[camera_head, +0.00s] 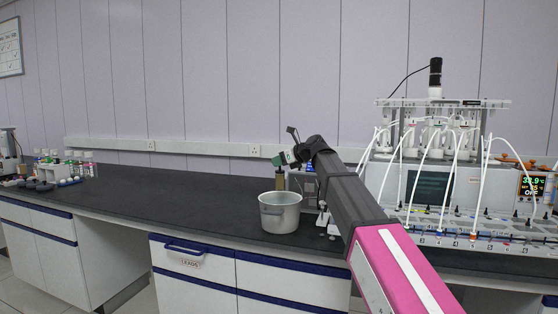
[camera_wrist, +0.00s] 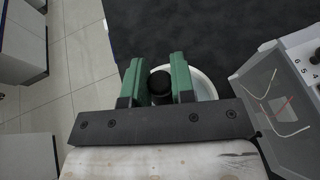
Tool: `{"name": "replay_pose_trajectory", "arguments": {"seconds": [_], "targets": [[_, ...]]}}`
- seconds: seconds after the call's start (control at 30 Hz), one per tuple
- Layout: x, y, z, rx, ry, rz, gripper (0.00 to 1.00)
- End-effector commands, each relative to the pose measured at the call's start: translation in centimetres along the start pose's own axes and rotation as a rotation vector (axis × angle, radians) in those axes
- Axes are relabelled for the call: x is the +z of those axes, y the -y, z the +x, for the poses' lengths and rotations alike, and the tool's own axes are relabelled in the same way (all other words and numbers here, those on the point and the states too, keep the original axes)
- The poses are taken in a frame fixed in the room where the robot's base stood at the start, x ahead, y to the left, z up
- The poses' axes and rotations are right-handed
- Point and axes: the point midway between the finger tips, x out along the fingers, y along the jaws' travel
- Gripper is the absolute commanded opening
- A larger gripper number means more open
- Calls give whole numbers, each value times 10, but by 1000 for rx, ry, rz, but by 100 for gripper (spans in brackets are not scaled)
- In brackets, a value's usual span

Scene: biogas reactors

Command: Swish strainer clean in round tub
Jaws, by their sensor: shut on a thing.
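The round tub (camera_head: 280,222) is a silvery metal pot with an open top, standing on the dark bench. Its pale rim (camera_wrist: 206,82) shows in the wrist view behind my fingers. My gripper (camera_head: 284,161) has green fingers and is above the tub. In the wrist view my gripper (camera_wrist: 160,76) is shut on the black round end (camera_wrist: 160,82) of the strainer. The strainer (camera_head: 280,183) shows in the head view as an olive-brown cylinder hanging roughly upright below my fingers. Its lower end is near the tub's rim; I cannot tell whether it is inside.
A reactor unit (camera_head: 432,185) with several white tubes stands to the right on the bench. A clear-walled box (camera_wrist: 278,95) is close on the right in the wrist view. Small bottles and dark items (camera_head: 60,172) are at far left. The bench (camera_head: 170,190) left of the tub is clear.

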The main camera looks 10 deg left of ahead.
Motion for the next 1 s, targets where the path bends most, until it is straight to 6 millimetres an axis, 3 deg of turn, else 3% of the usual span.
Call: {"name": "replay_pose_trajectory", "arguments": {"seconds": [1.0], "targets": [[-80,0,33,0,0,1,0]]}}
